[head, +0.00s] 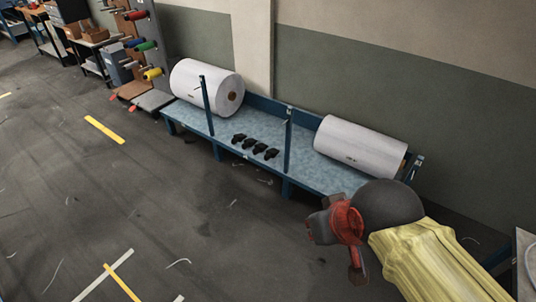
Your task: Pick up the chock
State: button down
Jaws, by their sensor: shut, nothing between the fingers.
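Several small black chocks (260,148) sit in a short row on the blue bench (185,112). They lie near its front edge, in the bare stretch between two white rolls. Which one the task means, I cannot tell. My gripper (318,228) is at the lower right of the head view, at the end of my yellow-sleeved arm. It appears in front of the bench's right part, well apart from the chocks. It is shut and empty; its fingertips are small and partly hidden at this angle.
White rolls lie on the bench at the left (205,88) and right (360,147). Blue upright posts (288,140) rise from the bench's front edge near the chocks. A wall stands behind. The floor at left is open, with loose threads.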

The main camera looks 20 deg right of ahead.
aim_at(272, 152)
jog(key=i+j+z, duration=0.1)
jog(key=i+j, duration=0.15)
jog(key=i, duration=0.5)
jog(key=i+j+z, duration=0.15)
jog(key=i+j, duration=0.15)
jog(key=i, duration=0.4)
jog(key=i+j+z, duration=0.1)
jog(key=i+j, duration=0.25)
jog(key=i, duration=0.35)
jog(key=i+j+z, duration=0.15)
jog(key=i+j, duration=0.3)
jog(key=i, duration=0.25)
jog(key=i+j+z, duration=0.1)
jog(key=i+j, duration=0.4)
jog(key=i, duration=0.15)
